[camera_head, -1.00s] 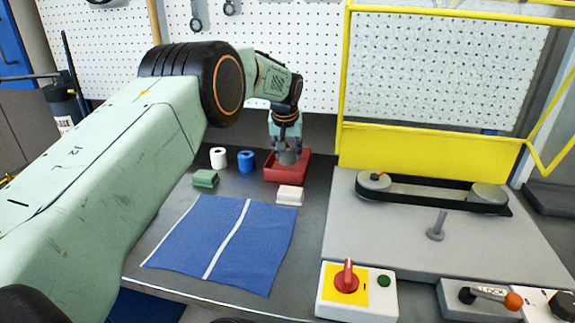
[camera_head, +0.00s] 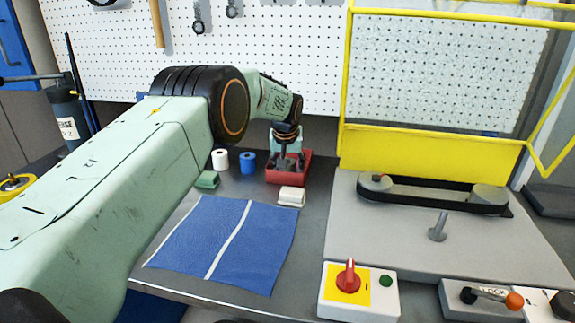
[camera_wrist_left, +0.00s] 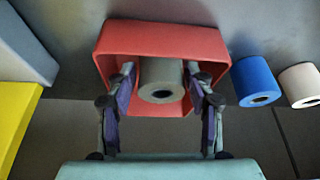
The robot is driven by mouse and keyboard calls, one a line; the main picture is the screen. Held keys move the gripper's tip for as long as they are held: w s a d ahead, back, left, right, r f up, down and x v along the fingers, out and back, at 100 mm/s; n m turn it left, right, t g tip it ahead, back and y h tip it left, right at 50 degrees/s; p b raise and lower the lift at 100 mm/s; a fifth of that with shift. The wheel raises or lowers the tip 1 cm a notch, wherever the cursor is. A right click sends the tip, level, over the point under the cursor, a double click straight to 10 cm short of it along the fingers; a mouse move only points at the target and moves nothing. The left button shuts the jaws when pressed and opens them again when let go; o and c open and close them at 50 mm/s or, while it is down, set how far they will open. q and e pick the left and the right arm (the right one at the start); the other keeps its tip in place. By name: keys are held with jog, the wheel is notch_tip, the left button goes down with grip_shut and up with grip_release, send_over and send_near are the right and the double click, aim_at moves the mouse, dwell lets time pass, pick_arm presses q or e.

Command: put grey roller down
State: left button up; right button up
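The grey roller (camera_wrist_left: 162,73) stands in the red open box (camera_wrist_left: 160,36), its end with the dark hole facing the left wrist camera. In the head view the red box (camera_head: 288,180) stands at the back of the table. My left gripper (camera_head: 287,162) points down into it and mostly hides the roller there. In the left wrist view the two fingers of my left gripper (camera_wrist_left: 161,70) are on either side of the roller, with narrow gaps between them and it. The gripper looks open around the roller. My right gripper is not in view.
A blue roller (camera_head: 248,162) and a white roller (camera_head: 220,159) stand left of the box. A green block (camera_head: 207,180) and a whitish block (camera_head: 292,196) lie nearer. A blue mat (camera_head: 205,235) lies in front. A belt unit (camera_head: 435,195) with yellow guard stands right.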

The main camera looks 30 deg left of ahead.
pick_arm(q)
jog(key=shift+o, duration=0.5)
jog(key=shift+w+f, duration=0.1)
jog(key=shift+w, duration=0.05)
jog(key=shift+r, duration=0.35)
jog(key=p+v, duration=0.1)
jog(key=v, duration=1)
jog(key=shift+s+r, duration=0.3)
jog(key=shift+r, duration=0.05)
